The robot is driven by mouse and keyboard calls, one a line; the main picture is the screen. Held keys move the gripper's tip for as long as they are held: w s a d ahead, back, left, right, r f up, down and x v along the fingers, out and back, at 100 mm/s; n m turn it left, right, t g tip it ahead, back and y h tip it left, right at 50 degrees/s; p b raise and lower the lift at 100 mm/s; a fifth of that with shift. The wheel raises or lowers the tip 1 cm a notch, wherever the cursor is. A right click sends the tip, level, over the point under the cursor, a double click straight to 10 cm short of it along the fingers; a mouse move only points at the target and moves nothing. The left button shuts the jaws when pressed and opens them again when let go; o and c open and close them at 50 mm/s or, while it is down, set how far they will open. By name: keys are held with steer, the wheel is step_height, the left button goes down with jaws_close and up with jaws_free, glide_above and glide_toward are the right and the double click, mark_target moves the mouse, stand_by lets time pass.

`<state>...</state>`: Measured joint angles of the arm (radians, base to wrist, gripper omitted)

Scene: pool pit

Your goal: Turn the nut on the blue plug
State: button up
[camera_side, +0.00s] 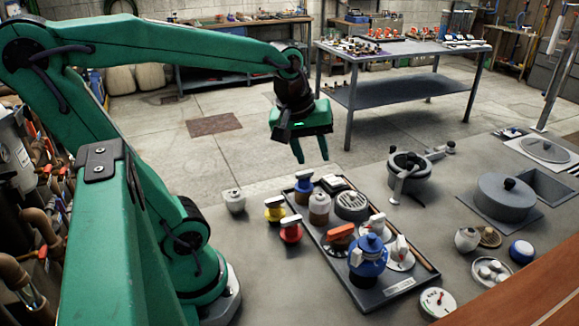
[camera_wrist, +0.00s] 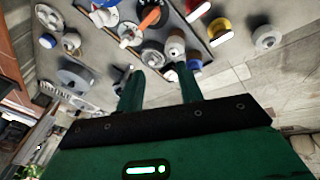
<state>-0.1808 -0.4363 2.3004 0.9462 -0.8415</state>
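A large blue plug-like fitting (camera_side: 370,262) with a rounded top and a pale handle stands upright at the near end of the dark tray (camera_side: 372,298). A smaller blue-topped piece (camera_side: 304,186) with a white grip stands near the tray's far left corner. It also shows in the wrist view (camera_wrist: 194,62), just beyond one finger. I cannot tell a separate nut on either. My gripper (camera_side: 311,157) hangs high above the tray's far end, fingers apart and empty, touching nothing. Its spread fingers also show in the wrist view (camera_wrist: 158,78).
The tray also holds a brown jar (camera_side: 319,208), a round grille (camera_side: 351,206), an orange-handled valve (camera_side: 340,236) and white-handled valves (camera_side: 399,255). Yellow (camera_side: 275,210) and red (camera_side: 291,231) plugs stand left of it. A pump (camera_side: 408,172) and a lidded pot (camera_side: 505,198) stand right.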

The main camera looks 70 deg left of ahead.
steer(key=w+a+f+n+g, duration=0.25)
steer(key=w+a+n, duration=0.4)
steer(key=n, duration=0.65)
steer(key=n+g, duration=0.1)
steer(key=n, duration=1)
glide_above(305, 172)
steer(key=shift+h, duration=0.3)
step_height(305, 172, down, 6)
steer(key=shift+a+r, duration=0.15)
steer(key=shift+r, duration=0.05)
steer(key=shift+f, duration=0.1)
steer(key=shift+f, duration=3.8)
jaws_close()
